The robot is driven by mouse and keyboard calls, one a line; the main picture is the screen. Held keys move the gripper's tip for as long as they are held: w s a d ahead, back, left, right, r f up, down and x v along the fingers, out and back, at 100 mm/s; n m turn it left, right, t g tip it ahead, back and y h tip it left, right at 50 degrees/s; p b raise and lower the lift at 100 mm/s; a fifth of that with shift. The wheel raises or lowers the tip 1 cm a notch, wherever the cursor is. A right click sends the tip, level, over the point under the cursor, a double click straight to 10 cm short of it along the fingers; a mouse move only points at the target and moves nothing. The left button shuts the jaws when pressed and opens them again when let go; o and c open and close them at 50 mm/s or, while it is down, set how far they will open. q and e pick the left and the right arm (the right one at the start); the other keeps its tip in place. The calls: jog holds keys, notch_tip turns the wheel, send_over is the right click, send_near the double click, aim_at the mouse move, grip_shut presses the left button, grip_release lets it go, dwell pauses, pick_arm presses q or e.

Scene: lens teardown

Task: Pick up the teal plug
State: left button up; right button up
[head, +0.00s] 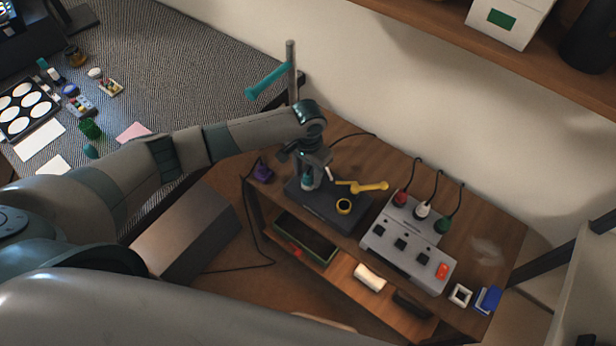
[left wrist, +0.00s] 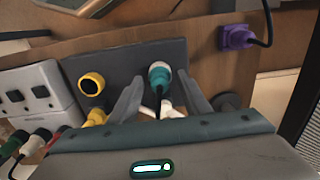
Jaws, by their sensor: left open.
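The teal plug (head: 307,182) is on a dark grey base (head: 322,211) on the wooden bench, just under my left gripper (head: 310,168) in the head view. In the left wrist view, the teal plug (left wrist: 160,76) shows its round teal and white end between the two fingers of my left gripper (left wrist: 160,100). The fingers are open, one to each side of the plug. I see no clear contact with it. Its lower part is partly hidden by the gripper. My right gripper is not in view.
A yellow ring-shaped part (head: 344,206) and a yellow lever-like part (head: 370,187) are close to the right. A purple plug (head: 263,172) lies to the left. A grey socket box (head: 408,245) with red, white and green plugs stands further right. A wall rises behind.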

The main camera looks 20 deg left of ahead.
aim_at(309, 174)
pick_arm(q)
jog(key=shift+c, duration=0.5)
grip_shut()
jog(key=shift+r, duration=0.4)
notch_tip(309, 174, up, 3)
jog(key=shift+d+r+b, duration=0.1)
jog(key=shift+r+b, duration=0.1)
jog(key=shift+b, duration=0.55)
jog(key=s+d+r+b, duration=0.1)
jog(key=s+d+r, duration=0.6)
jog(key=s, duration=0.2)
jog(key=shift+s, duration=0.15)
jog(key=shift+f, duration=0.1)
